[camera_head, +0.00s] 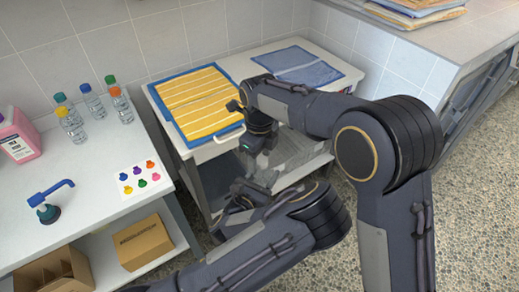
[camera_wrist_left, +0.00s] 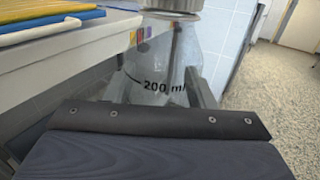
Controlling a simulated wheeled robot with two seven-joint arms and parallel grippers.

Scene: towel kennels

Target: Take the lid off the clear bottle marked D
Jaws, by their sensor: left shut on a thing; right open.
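A clear bottle (camera_wrist_left: 160,65) with a black "200 ml" mark and a grey lid (camera_wrist_left: 172,5) stands upright between the fingers of my left gripper (camera_wrist_left: 160,92) in the left wrist view. My left gripper is shut on it. No letter D can be read on it. In the head view my left gripper (camera_head: 242,192) is low in front of the white cart, and the bottle is hard to make out there. My right gripper (camera_head: 258,142) points down above it at the cart's front edge. It is open, with its fingertips partly hidden by my arm.
The white cart (camera_head: 215,148) carries a yellow striped towel (camera_head: 205,103) and a blue towel (camera_head: 298,66). The counter at left holds several small bottles (camera_head: 92,100) with coloured caps, a pink jug (camera_head: 17,135), a blue-armed pump (camera_head: 48,202) and a colour-spot card (camera_head: 139,179). Cardboard boxes (camera_head: 143,243) sit below.

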